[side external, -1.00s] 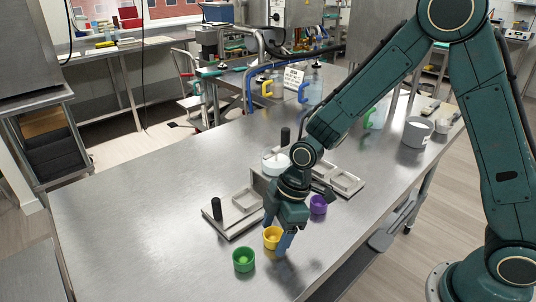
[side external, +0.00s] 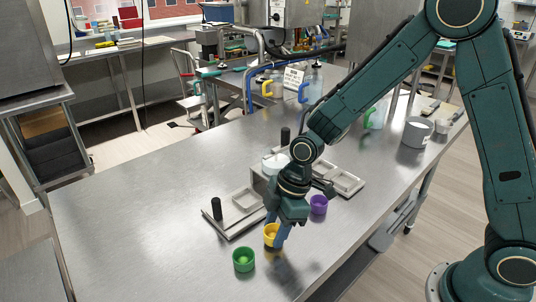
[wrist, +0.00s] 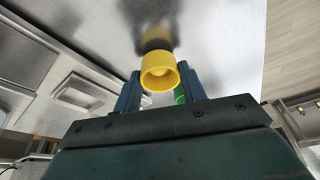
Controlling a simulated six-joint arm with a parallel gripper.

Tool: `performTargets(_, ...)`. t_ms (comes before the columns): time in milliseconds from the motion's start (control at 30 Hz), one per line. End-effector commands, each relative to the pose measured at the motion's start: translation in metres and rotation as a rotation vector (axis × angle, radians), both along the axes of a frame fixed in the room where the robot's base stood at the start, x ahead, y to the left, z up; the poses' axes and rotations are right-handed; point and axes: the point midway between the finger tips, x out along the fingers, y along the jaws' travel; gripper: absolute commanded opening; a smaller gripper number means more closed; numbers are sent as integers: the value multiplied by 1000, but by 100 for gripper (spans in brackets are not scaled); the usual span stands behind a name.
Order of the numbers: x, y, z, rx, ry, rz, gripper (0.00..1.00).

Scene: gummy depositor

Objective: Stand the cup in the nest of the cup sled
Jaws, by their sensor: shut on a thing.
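My gripper (side external: 276,236) is shut on the yellow cup (side external: 271,233), with its blue fingers on either side of it. The cup is upright and appears a little above the steel table. In the wrist view the yellow cup (wrist: 158,72) sits between the fingertips, its open mouth showing. A flat grey sled (side external: 232,226) with a black upright handle (side external: 216,209) and a shallow square nest (side external: 246,198) lies left of and behind my gripper. The nest looks empty. Its right end is partly hidden by my gripper.
A green cup (side external: 243,260) stands front left of my gripper, and a purple cup (side external: 318,205) stands to its right. A grey block with a white bowl (side external: 275,164) is behind my gripper. Grey trays (side external: 345,181) lie behind right. The table's left side is clear.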

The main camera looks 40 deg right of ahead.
Motion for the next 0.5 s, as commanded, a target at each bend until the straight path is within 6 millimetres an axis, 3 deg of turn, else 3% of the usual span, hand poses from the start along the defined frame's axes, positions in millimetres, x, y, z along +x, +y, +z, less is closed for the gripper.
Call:
performTargets(267,1,0,37,1,-7,0,20)
performTargets(500,1,0,87,2,-9,0,20)
